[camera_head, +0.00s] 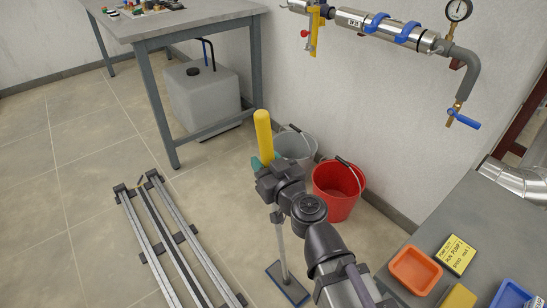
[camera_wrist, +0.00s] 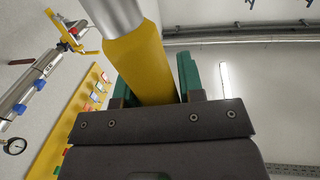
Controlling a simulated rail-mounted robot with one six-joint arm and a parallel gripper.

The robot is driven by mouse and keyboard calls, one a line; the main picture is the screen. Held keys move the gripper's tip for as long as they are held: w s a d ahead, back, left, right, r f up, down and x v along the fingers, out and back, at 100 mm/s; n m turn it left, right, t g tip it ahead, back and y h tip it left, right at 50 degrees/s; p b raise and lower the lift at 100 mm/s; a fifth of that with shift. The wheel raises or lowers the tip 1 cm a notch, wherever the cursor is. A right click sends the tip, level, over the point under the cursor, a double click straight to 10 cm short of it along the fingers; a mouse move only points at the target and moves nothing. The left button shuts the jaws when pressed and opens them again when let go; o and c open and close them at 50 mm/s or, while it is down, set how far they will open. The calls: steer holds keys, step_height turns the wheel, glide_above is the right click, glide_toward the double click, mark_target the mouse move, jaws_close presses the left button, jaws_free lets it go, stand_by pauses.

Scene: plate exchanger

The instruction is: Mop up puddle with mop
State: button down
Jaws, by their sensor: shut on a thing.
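The mop stands nearly upright, with its yellow handle grip (camera_head: 263,132) at the top, a grey pole and a flat dark blue head (camera_head: 287,284) low over the floor. I cannot tell whether the head touches the floor. My gripper (camera_head: 258,163) is shut on the yellow grip, and its green fingers flank the grip in the wrist view (camera_wrist: 152,82). My arm hides part of the pole. I can make out no puddle in either view.
A grey bucket (camera_head: 295,148) and a red bucket (camera_head: 337,188) stand by the wall, close to my arm. A white tank (camera_head: 204,98) sits under the table (camera_head: 180,22). Floor rails (camera_head: 165,235) lie left of the mop. A bench (camera_head: 488,215) with an orange tray (camera_head: 415,270) is at right.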

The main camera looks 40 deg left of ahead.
steer(key=s+r+p, duration=0.4)
steer(key=r+p, duration=0.1)
steer(key=shift+a, duration=0.3)
stand_by(0.6)
steer(key=shift+s+r, duration=0.1)
